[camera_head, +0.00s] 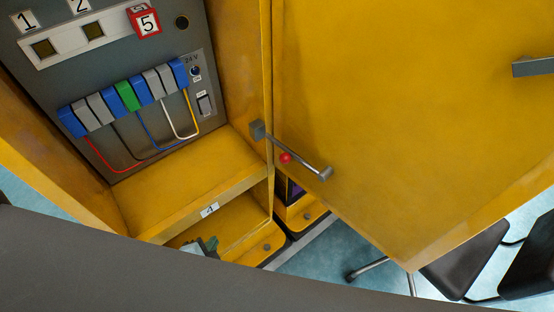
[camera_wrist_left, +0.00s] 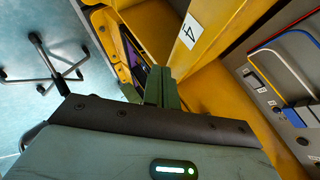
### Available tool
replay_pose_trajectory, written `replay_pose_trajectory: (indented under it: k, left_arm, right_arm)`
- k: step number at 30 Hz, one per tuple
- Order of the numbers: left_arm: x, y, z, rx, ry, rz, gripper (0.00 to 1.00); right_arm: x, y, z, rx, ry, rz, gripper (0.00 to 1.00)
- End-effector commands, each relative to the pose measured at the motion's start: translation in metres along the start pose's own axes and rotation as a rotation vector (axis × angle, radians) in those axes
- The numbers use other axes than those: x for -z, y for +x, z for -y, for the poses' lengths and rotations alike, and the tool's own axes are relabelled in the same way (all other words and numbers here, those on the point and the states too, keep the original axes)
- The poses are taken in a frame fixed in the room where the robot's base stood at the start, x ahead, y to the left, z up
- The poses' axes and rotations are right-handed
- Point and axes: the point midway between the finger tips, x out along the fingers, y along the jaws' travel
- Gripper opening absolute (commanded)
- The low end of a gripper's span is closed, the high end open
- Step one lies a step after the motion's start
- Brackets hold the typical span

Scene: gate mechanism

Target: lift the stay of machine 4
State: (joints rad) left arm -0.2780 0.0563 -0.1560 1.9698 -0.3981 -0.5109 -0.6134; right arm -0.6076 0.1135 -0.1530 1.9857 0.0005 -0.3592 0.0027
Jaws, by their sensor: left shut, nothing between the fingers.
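Machine 4 is a yellow cabinet with a white label reading 4 (camera_head: 209,210); the label also shows in the left wrist view (camera_wrist_left: 188,30). A thin grey bar (camera_head: 300,155), which looks like the stay, runs from a bracket on the cabinet's side to the large yellow door panel. A red ball knob (camera_head: 285,158) sits beside the bar. My left gripper (camera_head: 207,243) is low in front of the cabinet, below the label and left of the bar, apart from it. Its greenish fingers (camera_wrist_left: 158,86) are shut and empty. My right gripper is not in view.
The yellow door (camera_head: 400,110) stands open and fills the right side, with a grey handle (camera_head: 532,67). Inside the cabinet are coloured terminal blocks (camera_head: 127,97) with wires and a red block marked 5 (camera_head: 147,22). Dark chairs (camera_head: 465,258) stand at lower right.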

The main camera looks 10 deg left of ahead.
Motion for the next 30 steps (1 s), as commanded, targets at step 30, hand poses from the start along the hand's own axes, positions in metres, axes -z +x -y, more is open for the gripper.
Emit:
replay_pose_trajectory:
  k: [30]
  left_arm:
    - [0.014,0.065,-0.027,0.493,0.496,-0.366,0.00]
  right_arm:
    - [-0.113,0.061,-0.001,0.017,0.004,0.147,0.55]
